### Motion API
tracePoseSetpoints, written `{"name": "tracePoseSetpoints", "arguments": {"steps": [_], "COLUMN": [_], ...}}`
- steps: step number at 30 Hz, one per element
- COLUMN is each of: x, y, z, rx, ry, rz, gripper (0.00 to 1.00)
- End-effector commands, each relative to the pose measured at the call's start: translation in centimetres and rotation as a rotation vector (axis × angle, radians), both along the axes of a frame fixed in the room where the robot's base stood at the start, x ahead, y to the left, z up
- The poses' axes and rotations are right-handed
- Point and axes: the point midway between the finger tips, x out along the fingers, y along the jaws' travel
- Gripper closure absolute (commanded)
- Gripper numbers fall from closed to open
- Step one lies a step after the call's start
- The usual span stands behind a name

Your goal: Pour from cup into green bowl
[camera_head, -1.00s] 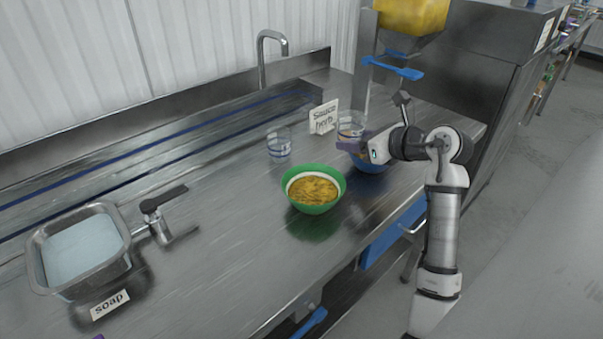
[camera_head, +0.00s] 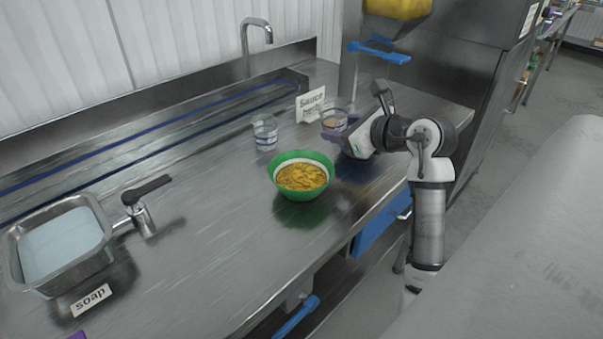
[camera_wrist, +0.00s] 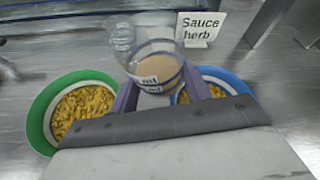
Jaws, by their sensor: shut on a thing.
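A clear cup (camera_head: 334,121) with beige contents stands near the sauce sign; in the wrist view the cup (camera_wrist: 156,70) is between my fingers, roughly upright. My gripper (camera_head: 333,136) is shut on this cup; its fingers (camera_wrist: 155,92) sit on both sides of it. The green bowl (camera_head: 276,177) holds yellow-brown food and has a white inner band. It is on the counter, left of and nearer than my gripper. In the wrist view the green bowl (camera_wrist: 37,118) is at the left. The cup is beside the bowl, not over it.
A blue bowl (camera_wrist: 236,82) with similar food sits at the right, mostly hidden in the head view. A second clear cup (camera_head: 265,134) stands left of the held one. A "Sauce herb" sign (camera_head: 310,103) stands behind.

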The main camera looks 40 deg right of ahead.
Motion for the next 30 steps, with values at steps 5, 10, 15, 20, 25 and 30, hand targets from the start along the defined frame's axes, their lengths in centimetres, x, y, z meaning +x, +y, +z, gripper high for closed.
{"name": "tracePoseSetpoints", "arguments": {"steps": [5, 10, 15, 20, 25, 30], "x": [-0.1, -0.3, -0.4, -0.5, -0.6, -0.6], "y": [0.5, 1.1, 1.6, 2.2, 2.8, 2.8], "z": [-1.1, -0.7, -0.4, 0.1, 0.5, 0.9], "rx": [-0.087, -0.171, -0.254, -0.333, -0.415, -0.460], "ry": [-0.020, -0.038, -0.055, -0.073, -0.089, -0.099], "rz": [-0.001, -0.001, -0.001, -0.001, -0.001, 0.000], "gripper": [0.80, 0.80, 0.80, 0.80, 0.80, 0.80]}}
